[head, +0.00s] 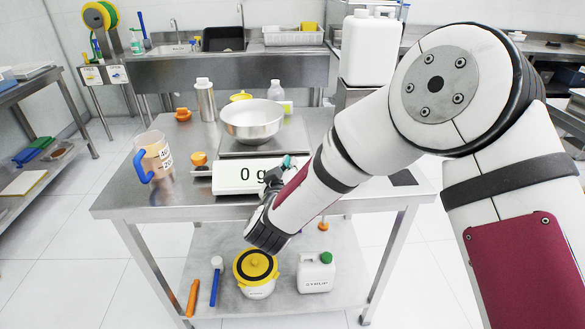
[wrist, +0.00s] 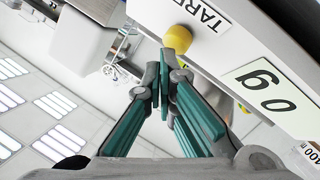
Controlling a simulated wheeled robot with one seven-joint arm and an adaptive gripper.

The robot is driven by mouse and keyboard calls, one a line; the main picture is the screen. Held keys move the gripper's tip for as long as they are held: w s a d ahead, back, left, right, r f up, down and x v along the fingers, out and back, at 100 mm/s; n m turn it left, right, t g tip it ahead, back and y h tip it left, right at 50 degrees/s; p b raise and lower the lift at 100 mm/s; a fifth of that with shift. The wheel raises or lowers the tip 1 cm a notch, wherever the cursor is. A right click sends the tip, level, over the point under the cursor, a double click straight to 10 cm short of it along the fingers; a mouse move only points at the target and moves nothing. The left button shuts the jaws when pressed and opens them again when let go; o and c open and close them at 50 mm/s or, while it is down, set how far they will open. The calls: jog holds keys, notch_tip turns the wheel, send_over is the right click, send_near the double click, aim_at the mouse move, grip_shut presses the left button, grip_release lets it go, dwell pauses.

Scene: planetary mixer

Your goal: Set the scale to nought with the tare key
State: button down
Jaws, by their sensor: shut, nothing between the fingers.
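The scale (head: 229,178) stands on the steel table with a metal bowl (head: 252,123) on its plate. The tare key is a round yellow button (wrist: 178,39) beside the TARE label (wrist: 206,17) in the wrist view. In the head view my gripper hides this part of the scale front. My gripper (wrist: 164,72) is shut and empty, its fingertips close to the key. I cannot tell whether they touch it.
A jug with a blue handle (head: 153,158) and an orange-topped item (head: 198,160) stand left of the scale. A steel bottle (head: 205,99) and a clear bottle (head: 276,93) stand behind.

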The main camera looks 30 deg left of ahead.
jog(key=shift+s+d+r, duration=0.15)
jog(key=shift+s+r, duration=0.1)
jog(key=shift+r, duration=0.1)
jog(key=s+r+p, duration=0.1)
jog(key=d+r+p, duration=0.1)
jog(key=p, duration=0.1)
jog(key=s+r+p, duration=0.1)
jog(key=r, duration=0.1)
jog(key=shift+s+d+p, duration=0.3)
jog(key=shift+p, duration=0.05)
dwell(0.7)
